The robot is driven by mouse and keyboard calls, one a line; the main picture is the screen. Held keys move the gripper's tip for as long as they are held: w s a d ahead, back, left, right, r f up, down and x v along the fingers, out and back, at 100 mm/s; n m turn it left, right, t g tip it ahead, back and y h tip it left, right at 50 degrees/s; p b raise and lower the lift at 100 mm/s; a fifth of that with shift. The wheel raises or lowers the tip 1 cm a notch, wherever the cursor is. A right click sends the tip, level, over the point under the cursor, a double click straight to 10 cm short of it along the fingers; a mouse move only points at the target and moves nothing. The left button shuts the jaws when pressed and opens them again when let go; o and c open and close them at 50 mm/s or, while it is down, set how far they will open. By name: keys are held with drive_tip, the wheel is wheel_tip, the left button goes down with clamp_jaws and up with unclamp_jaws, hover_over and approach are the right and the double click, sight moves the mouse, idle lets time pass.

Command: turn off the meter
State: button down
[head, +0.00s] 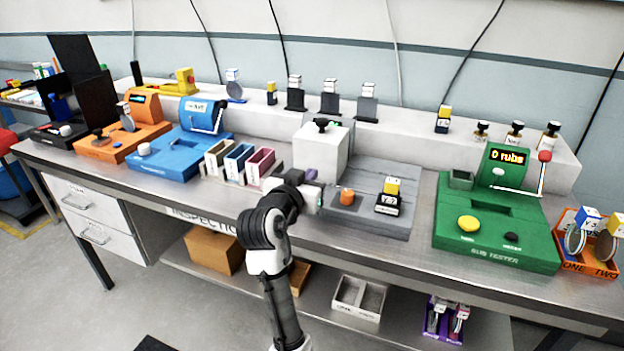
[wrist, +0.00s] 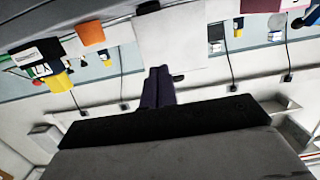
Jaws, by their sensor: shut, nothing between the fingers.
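No station carries a readable label "meter", so I cannot tell for sure which one it is. My gripper (head: 312,176) is shut and empty, its dark purple fingertips in front of a white block (head: 320,155) with a black knob (head: 322,124) on top. The block stands at the grey station (head: 372,222), which also has an orange knob (head: 347,196) and a yellow, white and black module (head: 388,198). In the wrist view my shut fingers (wrist: 158,82) point at the white block (wrist: 185,40); whether they touch is unclear. The orange knob (wrist: 91,33) shows to its left.
A green tester (head: 497,232) with a lit "0 rubs" display and a red-tipped lever stands at right. Small coloured bins (head: 238,160), a blue station (head: 165,160) and an orange station (head: 120,143) are at left. A raised ledge (head: 405,125) with small modules runs behind.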

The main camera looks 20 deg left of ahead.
drive_tip(key=s, duration=0.1)
drive_tip(key=s+r, duration=0.1)
drive_tip(key=s, duration=0.3)
drive_tip(key=shift+r+b, duration=0.3)
drive_tip(key=shift+r, duration=0.1)
